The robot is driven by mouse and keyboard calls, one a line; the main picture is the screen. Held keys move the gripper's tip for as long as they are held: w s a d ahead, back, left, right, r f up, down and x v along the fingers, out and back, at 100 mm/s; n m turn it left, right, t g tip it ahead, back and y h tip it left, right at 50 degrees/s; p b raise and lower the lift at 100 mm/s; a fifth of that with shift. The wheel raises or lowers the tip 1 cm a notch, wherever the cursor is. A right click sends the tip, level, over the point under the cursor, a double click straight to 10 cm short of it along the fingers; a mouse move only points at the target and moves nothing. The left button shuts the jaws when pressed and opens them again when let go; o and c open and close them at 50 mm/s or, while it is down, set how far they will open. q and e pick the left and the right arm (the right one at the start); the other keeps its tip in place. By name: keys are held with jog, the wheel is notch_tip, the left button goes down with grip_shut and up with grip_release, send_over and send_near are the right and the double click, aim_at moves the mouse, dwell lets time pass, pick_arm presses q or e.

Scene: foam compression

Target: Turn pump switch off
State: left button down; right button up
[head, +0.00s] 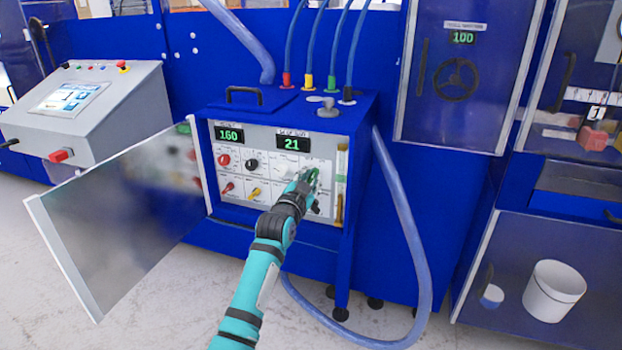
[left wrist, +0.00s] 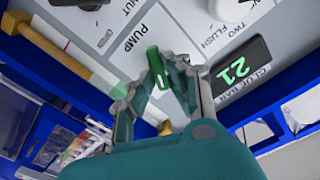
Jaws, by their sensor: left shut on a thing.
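The control panel (head: 234,167) sits in a blue cabinet with its door swung open to the left. My left gripper (head: 307,182) reaches the right part of the panel and covers some of its controls. In the left wrist view, a green switch handle (left wrist: 155,66) stands beside the printed word PUMP, between the fingertips of my left gripper (left wrist: 164,80). The gripper is shut on this handle. The switch's base and exact setting are hard to make out. My right gripper is not in view.
The open cabinet door (head: 120,215) stands left of the panel. Red knobs (head: 224,160), a black knob (head: 252,164) and a yellow knob (head: 254,192) share the panel. A blue hose (head: 408,215) loops at the right. A white bucket (head: 553,290) stands at lower right.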

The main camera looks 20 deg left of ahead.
pick_arm(q)
jog(key=n+p, duration=0.1)
jog(key=n, duration=0.1)
jog(key=shift+r+n+p, duration=0.1)
jog(key=shift+n+p, duration=0.3)
jog(key=n+p, duration=0.1)
jog(key=n, duration=0.1)
jog(key=shift+a+n, duration=0.15)
jog(key=shift+n, duration=0.15)
jog(key=n+p, duration=0.1)
jog(key=n, duration=0.2)
jog(key=shift+a+p, duration=0.1)
jog(key=shift+p, duration=0.2)
jog(key=shift+n+p, duration=0.4)
jog(key=shift+n, duration=1.2)
jog(key=shift+f, duration=0.2)
jog(key=c, duration=1.3)
grip_release()
jog(key=shift+c, duration=0.2)
jog(key=shift+a, duration=0.1)
